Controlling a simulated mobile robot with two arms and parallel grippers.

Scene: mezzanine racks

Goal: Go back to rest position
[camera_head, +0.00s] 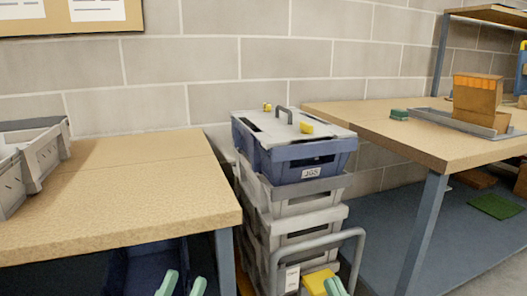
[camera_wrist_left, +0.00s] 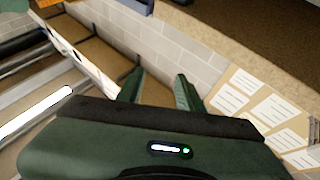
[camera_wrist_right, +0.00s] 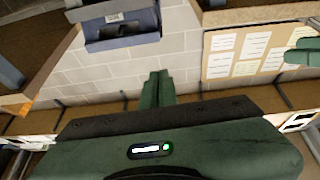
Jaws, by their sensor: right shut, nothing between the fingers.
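My left gripper (camera_head: 182,285) shows at the bottom of the head view, with its two pale green fingertips apart. In the left wrist view its fingers (camera_wrist_left: 158,92) are spread with nothing between them. My right gripper (camera_head: 335,287) shows at the bottom of the head view, right of the left one, in front of the crate stack. In the right wrist view its fingers (camera_wrist_right: 157,90) are together and empty. Both grippers appear clear of any object. Most of both arms is out of the head view.
A stack of grey crates (camera_head: 297,225) topped by a lidded blue crate (camera_head: 310,160) stands between a left table (camera_head: 130,190) and a right table (camera_head: 400,135). A grey handle (camera_head: 355,245) rises in front of the stack. A blue bin (camera_head: 145,268) is under the left table.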

